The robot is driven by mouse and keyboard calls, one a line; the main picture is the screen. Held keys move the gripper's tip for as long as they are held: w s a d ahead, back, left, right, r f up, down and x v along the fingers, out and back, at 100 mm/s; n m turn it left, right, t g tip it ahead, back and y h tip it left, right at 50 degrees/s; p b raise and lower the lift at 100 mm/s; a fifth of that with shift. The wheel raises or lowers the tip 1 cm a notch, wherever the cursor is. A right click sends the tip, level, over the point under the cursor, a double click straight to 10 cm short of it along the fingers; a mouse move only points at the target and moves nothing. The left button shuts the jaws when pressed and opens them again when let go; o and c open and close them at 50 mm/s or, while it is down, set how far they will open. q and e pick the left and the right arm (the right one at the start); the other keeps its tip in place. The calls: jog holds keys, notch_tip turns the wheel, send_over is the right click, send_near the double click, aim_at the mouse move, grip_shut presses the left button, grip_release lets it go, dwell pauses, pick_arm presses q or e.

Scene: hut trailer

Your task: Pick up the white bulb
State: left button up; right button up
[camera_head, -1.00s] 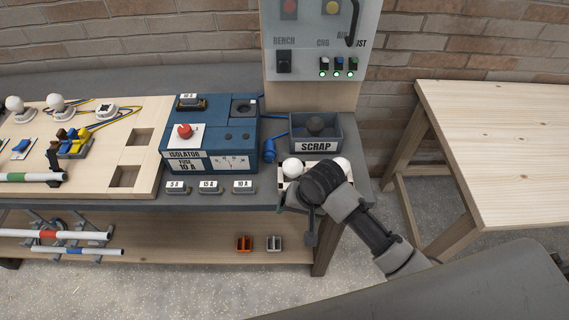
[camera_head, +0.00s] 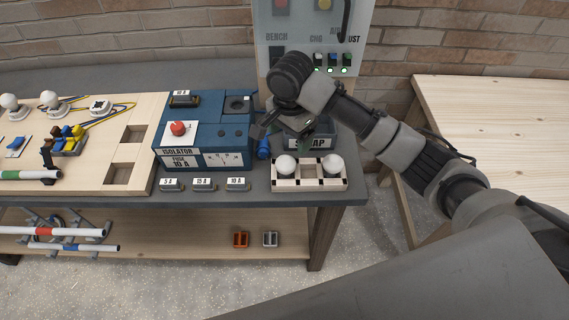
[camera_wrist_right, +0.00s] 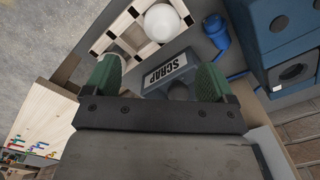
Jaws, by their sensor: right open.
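Two white bulbs, the left one (camera_head: 286,166) and the right one (camera_head: 333,167), sit in a pale tray (camera_head: 310,184) at the bench's right front. Two more white bulbs (camera_head: 10,102) (camera_head: 49,99) stand on the wooden board at the left. My right gripper (camera_head: 287,130) is open and empty, above and behind the tray, over the scrap bin (camera_head: 322,143). In the right wrist view its green fingers (camera_wrist_right: 158,80) stand apart over the scrap bin (camera_wrist_right: 165,70). One bulb (camera_wrist_right: 163,22) shows clearly there; the other is partly hidden by a finger. My left gripper is out of view.
A blue isolator box (camera_head: 205,135) stands left of the tray, with several labelled fuses (camera_head: 204,184) before it. A control panel (camera_head: 375,30) rises behind. A wooden table (camera_head: 490,130) stands at the right. An orange holder (camera_head: 240,239) lies on the lower shelf.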

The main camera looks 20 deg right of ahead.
aim_at(287, 158)
notch_tip(287, 158, down, 5)
jog(key=shift+r+p, duration=0.15)
jog(key=shift+p, duration=0.15)
jog(key=f, duration=0.2)
jog(key=f+p, duration=0.1)
jog(key=f, duration=0.2)
jog(key=shift+a+f, duration=0.25)
jog(key=shift+f, duration=0.05)
jog(key=shift+c, duration=0.3)
jog(key=c, duration=0.8)
jog(key=shift+o, duration=0.2)
jog(key=shift+r, duration=0.1)
